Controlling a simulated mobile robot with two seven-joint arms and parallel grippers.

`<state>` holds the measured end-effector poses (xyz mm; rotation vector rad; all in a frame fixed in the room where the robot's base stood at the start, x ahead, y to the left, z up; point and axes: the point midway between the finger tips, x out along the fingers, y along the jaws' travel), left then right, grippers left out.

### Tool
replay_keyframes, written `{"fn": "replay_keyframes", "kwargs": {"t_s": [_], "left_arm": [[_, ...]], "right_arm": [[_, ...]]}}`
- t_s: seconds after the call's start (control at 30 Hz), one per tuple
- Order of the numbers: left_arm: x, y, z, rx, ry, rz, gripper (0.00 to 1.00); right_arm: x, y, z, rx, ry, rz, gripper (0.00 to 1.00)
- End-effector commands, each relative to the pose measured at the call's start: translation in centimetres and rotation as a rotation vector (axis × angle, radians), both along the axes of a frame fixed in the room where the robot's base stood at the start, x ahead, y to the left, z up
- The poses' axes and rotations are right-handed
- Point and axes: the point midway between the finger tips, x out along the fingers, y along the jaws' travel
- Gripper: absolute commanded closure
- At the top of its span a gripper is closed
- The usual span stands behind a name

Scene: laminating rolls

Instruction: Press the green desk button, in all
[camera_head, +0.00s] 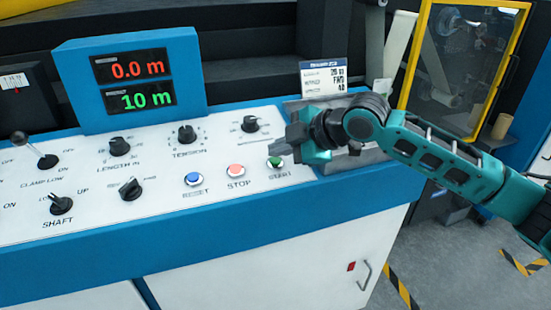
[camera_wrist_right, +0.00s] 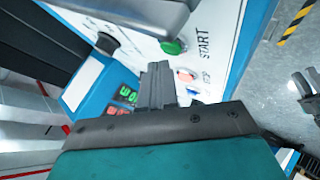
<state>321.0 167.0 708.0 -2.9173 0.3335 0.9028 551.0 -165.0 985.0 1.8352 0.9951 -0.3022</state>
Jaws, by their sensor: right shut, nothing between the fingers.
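The green START button (camera_head: 275,162) is on the white desk panel, right of the red STOP button (camera_head: 236,170) and the blue RESET button (camera_head: 194,179). My right gripper (camera_head: 279,147) is shut and empty, its fingertips just above and behind the green button in the head view. I cannot tell whether they touch it. In the right wrist view the green button (camera_wrist_right: 174,47) shows beyond the shut fingers (camera_wrist_right: 157,70), with START printed beside it. My left gripper is not seen in the head view.
A display box (camera_head: 132,80) reading 0.0 m and 10 m stands at the back of the panel. Knobs for length (camera_head: 130,145) and tension (camera_head: 187,135) are to the left. A yellow-framed window (camera_head: 460,65) is at the right. The floor at lower right is open.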

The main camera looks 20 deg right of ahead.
Motion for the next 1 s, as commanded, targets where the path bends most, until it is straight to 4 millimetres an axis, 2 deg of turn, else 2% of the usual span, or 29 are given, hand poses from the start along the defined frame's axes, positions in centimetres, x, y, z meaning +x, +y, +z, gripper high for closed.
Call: {"fn": "replay_keyframes", "kwargs": {"t_s": [1.0], "left_arm": [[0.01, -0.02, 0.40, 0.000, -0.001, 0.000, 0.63]], "right_arm": [[0.19, 0.02, -1.07, 0.001, 0.000, -0.001, 1.00]]}}
